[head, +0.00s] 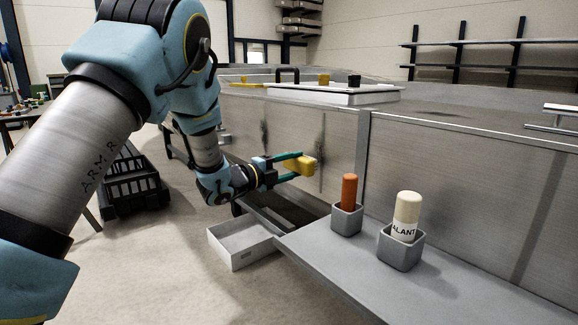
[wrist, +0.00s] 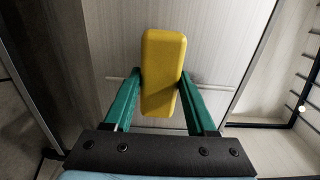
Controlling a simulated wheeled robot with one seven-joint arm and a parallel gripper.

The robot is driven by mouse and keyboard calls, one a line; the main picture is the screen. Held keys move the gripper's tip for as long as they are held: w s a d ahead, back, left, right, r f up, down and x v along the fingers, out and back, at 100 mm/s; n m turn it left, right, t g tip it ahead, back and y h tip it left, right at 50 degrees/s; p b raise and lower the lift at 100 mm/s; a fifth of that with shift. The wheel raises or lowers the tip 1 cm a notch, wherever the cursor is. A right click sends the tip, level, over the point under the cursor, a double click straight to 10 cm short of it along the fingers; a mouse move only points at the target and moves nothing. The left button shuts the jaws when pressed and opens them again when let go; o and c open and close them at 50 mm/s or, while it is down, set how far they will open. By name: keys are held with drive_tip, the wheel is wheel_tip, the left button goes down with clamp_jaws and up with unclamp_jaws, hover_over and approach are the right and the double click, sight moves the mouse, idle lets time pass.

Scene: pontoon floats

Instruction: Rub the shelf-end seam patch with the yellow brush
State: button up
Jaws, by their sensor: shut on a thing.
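My gripper (head: 299,165) is shut on the yellow brush (head: 303,167), holding it in front of the grey metal float wall. In the wrist view the brush (wrist: 162,70) sits upright between the two green fingers, with the wall behind it. A dark vertical streak (head: 321,140) on the wall is just right of the brush, the mark closest to the shelf's left end. Another dark smudge (head: 264,135) lies further left. I cannot tell whether the brush touches the wall; its front face is hidden.
The grey shelf (head: 330,283) juts out at lower right. It carries an orange stick (head: 349,189) and a cream sealant tube (head: 407,215) in square holders. An open white tray (head: 238,243) is below my gripper. A black crate (head: 130,187) stands on the floor at left.

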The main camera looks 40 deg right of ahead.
sight(303, 163)
drive_tip(key=shift+s+d+b, duration=0.1)
drive_tip(key=shift+d+b, duration=0.3)
drive_tip(key=shift+d, duration=0.75)
idle(0.6)
drive_tip(key=shift+s, duration=0.15)
drive_tip(key=shift+s+a+b, duration=0.15)
drive_tip(key=shift+s+b, duration=0.35)
drive_tip(key=shift+s, duration=0.4)
drive_tip(key=shift+s+a+b, duration=0.1)
drive_tip(key=shift+s+b, duration=0.4)
drive_tip(key=shift+s, duration=0.35)
drive_tip(key=shift+s+b, duration=1)
drive_tip(key=shift+s, duration=0.85)
drive_tip(key=shift+r, duration=0.8)
drive_tip(key=shift+w+d, duration=0.2)
drive_tip(key=shift+w, duration=1.75)
